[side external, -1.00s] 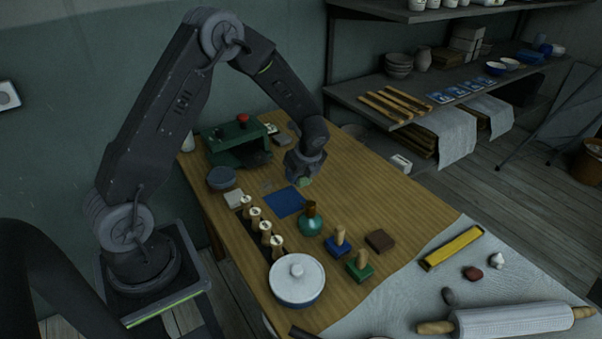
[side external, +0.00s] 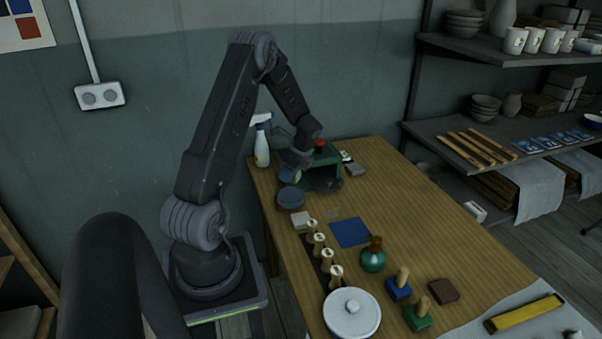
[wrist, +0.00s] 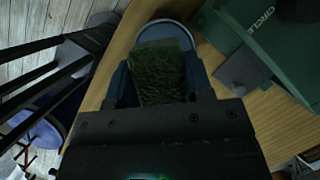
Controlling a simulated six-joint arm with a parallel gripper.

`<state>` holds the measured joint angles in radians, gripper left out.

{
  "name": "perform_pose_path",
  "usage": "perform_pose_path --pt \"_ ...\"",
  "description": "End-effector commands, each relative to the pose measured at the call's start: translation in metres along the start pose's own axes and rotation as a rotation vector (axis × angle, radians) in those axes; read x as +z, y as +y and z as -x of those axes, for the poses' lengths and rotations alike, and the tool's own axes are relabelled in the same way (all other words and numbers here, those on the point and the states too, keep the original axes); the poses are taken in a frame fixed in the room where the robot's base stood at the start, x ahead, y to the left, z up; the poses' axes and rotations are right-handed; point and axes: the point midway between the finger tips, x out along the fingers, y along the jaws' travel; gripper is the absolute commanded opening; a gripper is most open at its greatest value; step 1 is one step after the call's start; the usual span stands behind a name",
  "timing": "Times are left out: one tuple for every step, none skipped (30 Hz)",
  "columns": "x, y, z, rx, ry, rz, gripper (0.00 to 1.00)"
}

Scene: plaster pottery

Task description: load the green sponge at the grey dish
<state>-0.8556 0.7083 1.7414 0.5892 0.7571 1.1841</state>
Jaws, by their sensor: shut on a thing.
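The green sponge (wrist: 163,75) is held between the two fingers of my gripper (wrist: 162,85) in the wrist view. My gripper (side external: 294,166) also shows in the side view, at the far left end of the table, above the table top. The grey dish (side external: 291,201) is a round blue-grey dish on the table, just below my gripper in the picture. In the wrist view a round dish with a pale rim (wrist: 168,25) shows beyond the sponge, which hides part of it. I cannot tell how high the sponge is above it.
A green machine (side external: 322,172) with a red knob stands close to the right of my gripper. A spray bottle (side external: 262,145) stands behind. A pale block (side external: 301,220), a row of wooden-handled tools (side external: 319,245) and a blue sheet (side external: 350,232) lie nearer.

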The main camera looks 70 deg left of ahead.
Motion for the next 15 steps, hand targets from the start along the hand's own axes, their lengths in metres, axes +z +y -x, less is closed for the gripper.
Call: perform_pose_path --pt "-0.002 0.0 -0.004 0.001 0.0 -0.002 0.28" --pt "-0.003 0.0 -0.007 0.002 0.0 -0.002 0.28" --pt "-0.005 0.0 -0.01 0.002 0.0 -0.003 0.28" --pt "-0.006 0.0 -0.013 0.002 0.0 -0.004 0.28" --pt "-0.007 0.0 -0.016 0.002 0.0 -0.004 0.28" --pt "-0.009 0.0 -0.02 0.002 0.0 -0.004 0.28" --pt "-0.011 0.0 -0.023 0.001 0.0 -0.005 0.28" --pt "-0.012 0.0 -0.025 0.001 0.001 -0.005 0.28" --pt "-0.013 0.0 -0.029 0.002 0.001 -0.005 0.28" --pt "-0.015 0.0 -0.032 0.002 0.0 -0.005 0.28" --pt "-0.016 0.0 -0.034 0.002 0.0 -0.005 0.28" --pt "-0.017 0.0 -0.037 0.001 0.0 -0.005 0.28" --pt "-0.018 0.0 -0.04 0.001 0.0 -0.005 0.28" --pt "-0.019 0.0 -0.042 0.001 0.0 -0.006 0.28" --pt "-0.02 0.0 -0.044 0.0 0.0 -0.006 0.28"
